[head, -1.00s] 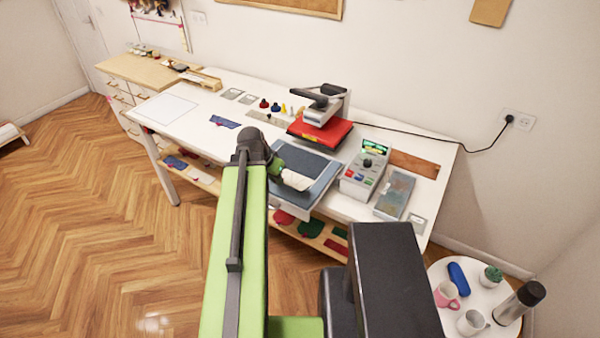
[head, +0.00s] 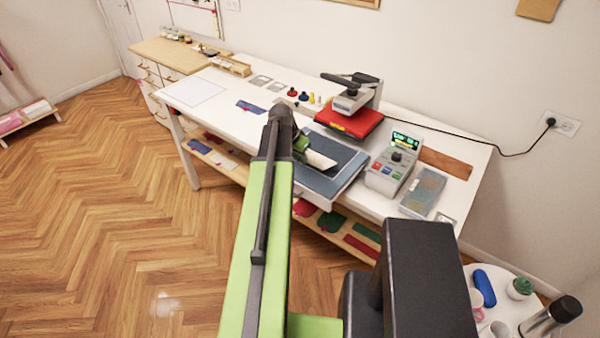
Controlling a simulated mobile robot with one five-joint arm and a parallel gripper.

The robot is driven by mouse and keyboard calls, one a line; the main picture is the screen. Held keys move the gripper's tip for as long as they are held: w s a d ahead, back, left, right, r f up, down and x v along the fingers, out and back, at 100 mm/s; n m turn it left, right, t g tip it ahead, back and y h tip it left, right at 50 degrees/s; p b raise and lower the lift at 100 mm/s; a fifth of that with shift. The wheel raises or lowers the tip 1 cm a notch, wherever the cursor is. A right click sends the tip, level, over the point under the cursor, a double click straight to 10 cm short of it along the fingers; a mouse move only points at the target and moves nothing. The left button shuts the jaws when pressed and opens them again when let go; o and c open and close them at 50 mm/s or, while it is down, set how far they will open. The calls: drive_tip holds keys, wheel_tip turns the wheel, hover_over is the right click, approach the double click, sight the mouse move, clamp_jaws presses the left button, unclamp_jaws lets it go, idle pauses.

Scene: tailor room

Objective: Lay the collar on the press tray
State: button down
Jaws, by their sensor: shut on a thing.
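The press tray (head: 343,187), a grey tray with a dark blue pad, sticks out at the front of the white table, below the red and grey heat press (head: 350,119). My gripper (head: 304,157) is over the left part of the tray, mostly hidden behind my green arm. A pale, off-white piece (head: 321,160), which looks like the collar, shows at the gripper, over the blue pad. The gripper is shut on it. Whether the piece touches the pad cannot be told.
A control box (head: 391,166) and a grey slab (head: 423,192) stand right of the tray. A blue cloth piece (head: 250,107) lies on the table to the left. A round side table (head: 500,318) with cups is at lower right. Open wooden floor lies left.

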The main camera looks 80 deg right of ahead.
sight(302, 169)
drive_tip(key=shift+w+d+f, duration=0.15)
drive_tip(key=shift+d+f, duration=0.25)
drive_tip(key=shift+d, duration=0.3)
wheel_tip(302, 169, down, 4)
drive_tip(key=b, duration=0.4)
drive_tip(key=shift+f+b, duration=0.2)
drive_tip(key=shift+b, duration=0.1)
drive_tip(key=shift+r, duration=0.25)
drive_tip(key=shift+f, duration=0.2)
drive_tip(key=c, duration=1.4)
unclamp_jaws()
drive_tip(key=shift+c, duration=0.2)
drive_tip(key=shift+r, duration=0.1)
drive_tip(key=shift+r+p, duration=0.25)
drive_tip(key=shift+p, duration=0.15)
drive_tip(key=p+v, duration=1)
drive_tip(key=v, duration=0.1)
drive_tip(key=shift+a+r+p, duration=0.25)
drive_tip(key=shift+r+p, duration=0.05)
drive_tip(key=shift+p, duration=0.1)
